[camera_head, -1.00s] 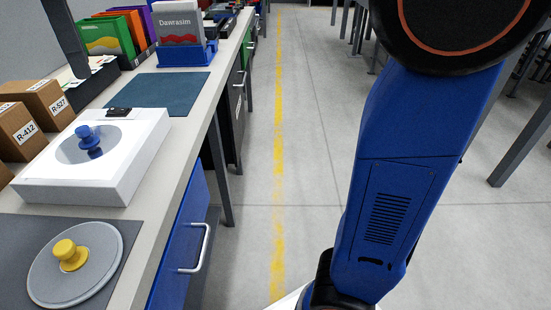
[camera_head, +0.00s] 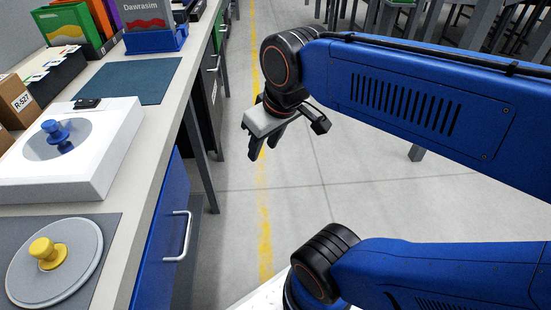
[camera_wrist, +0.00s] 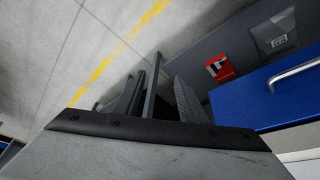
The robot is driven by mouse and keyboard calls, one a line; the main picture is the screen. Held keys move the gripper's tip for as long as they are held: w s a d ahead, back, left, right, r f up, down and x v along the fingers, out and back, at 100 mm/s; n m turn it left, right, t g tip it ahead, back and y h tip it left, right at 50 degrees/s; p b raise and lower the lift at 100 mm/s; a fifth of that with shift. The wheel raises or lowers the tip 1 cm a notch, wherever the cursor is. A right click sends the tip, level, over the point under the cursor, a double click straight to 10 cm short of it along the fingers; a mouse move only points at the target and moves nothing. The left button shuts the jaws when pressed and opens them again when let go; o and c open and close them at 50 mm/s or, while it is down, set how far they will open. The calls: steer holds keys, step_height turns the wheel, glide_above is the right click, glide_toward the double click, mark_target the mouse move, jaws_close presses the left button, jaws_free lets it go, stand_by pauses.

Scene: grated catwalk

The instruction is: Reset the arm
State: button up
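My arm shows in blue and black on the right in the head view, bent, with its upper link reaching left over the aisle. My gripper (camera_head: 262,148) hangs at the end of that link, over the floor to the right of the workbench (camera_head: 150,185). Its two dark fingers point down with a gap between them, and nothing shows in it. In the wrist view, the fingers of my gripper (camera_wrist: 164,88) stand apart, with the floor and bench side beyond them.
Table legs (camera_head: 375,20) stand at the far right. The aisle floor (camera_head: 235,225) is clear.

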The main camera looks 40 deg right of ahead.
steer(key=shift+m, duration=0.9)
steer(key=f, duration=0.1)
steer(key=s+d+f, duration=0.1)
steer(key=s+f, duration=0.1)
steer(key=f, duration=0.1)
steer(key=shift+s+d, duration=0.15)
steer(key=shift+d, duration=0.15)
